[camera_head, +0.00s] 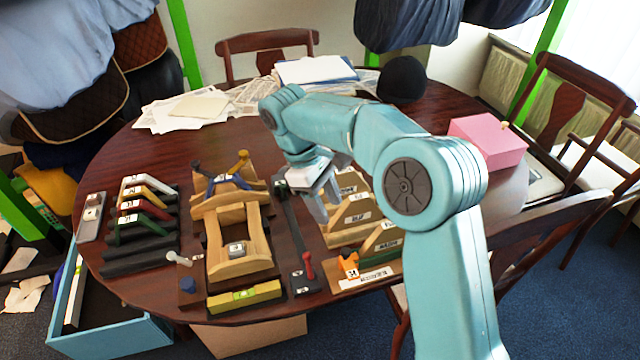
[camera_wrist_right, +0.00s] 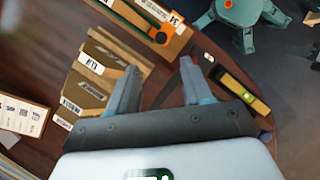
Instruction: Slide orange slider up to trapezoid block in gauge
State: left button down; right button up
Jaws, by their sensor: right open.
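The orange slider (camera_head: 348,266) sits at the left end of the gauge (camera_head: 372,279), a light wooden board with a white label near the table's front edge. In the right wrist view the slider (camera_wrist_right: 162,37) shows at the end of the gauge's green strip (camera_wrist_right: 130,15). The green piece (camera_head: 378,257) lies along the gauge, to the right of the slider; I cannot tell its full shape. My right gripper (camera_head: 322,200) is open and empty, above the table to the upper left of the slider. It also shows in the right wrist view (camera_wrist_right: 158,85). My left gripper is not in view.
Labelled wooden blocks (camera_head: 350,228) stand in a row behind the gauge. A dark bar with a red handle (camera_head: 308,265) lies left of it, then a wooden saddle frame (camera_head: 238,264) and a yellow level (camera_head: 244,296). A pink box (camera_head: 487,141) stands at the right.

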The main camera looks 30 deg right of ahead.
jog(key=v, duration=0.4)
jog(key=shift+p, duration=0.3)
jog(key=shift+c, duration=0.4)
